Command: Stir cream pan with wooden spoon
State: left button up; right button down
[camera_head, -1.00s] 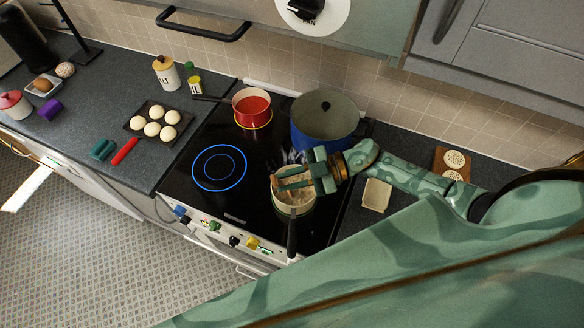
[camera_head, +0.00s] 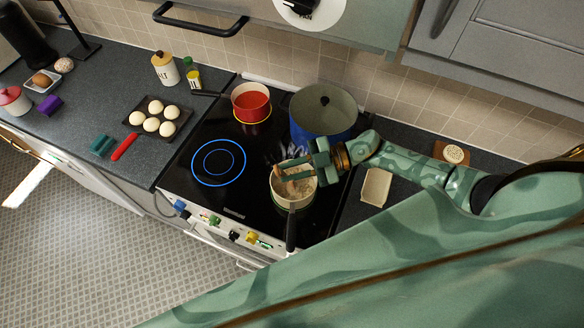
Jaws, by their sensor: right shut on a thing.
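The cream pan (camera_head: 278,200) stands on the front right of the black hob, its dark handle (camera_head: 291,232) pointing toward the front edge. Pale contents show inside it, and light wisps like steam rise behind it. My right gripper (camera_head: 296,170) is over the pan, shut on the wooden spoon (camera_head: 291,186). Only a short brown part of the spoon shows, inside the pan's rim; the rest is hidden by the gripper or the contents. My left gripper is not in view.
A big blue pot (camera_head: 318,121) stands close behind the pan. A red pan (camera_head: 251,104) is at the back left of the hob (camera_head: 200,205). A lit blue ring (camera_head: 218,162) is bare. A small beige dish (camera_head: 376,187) lies on the right counter.

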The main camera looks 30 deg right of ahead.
notch_tip(320, 180, up, 7)
jog(key=s+a+p, duration=0.2)
jog(key=p, duration=0.4)
jog(key=shift+s+a+r, duration=0.15)
jog(key=shift+r, duration=0.1)
dwell(0.7)
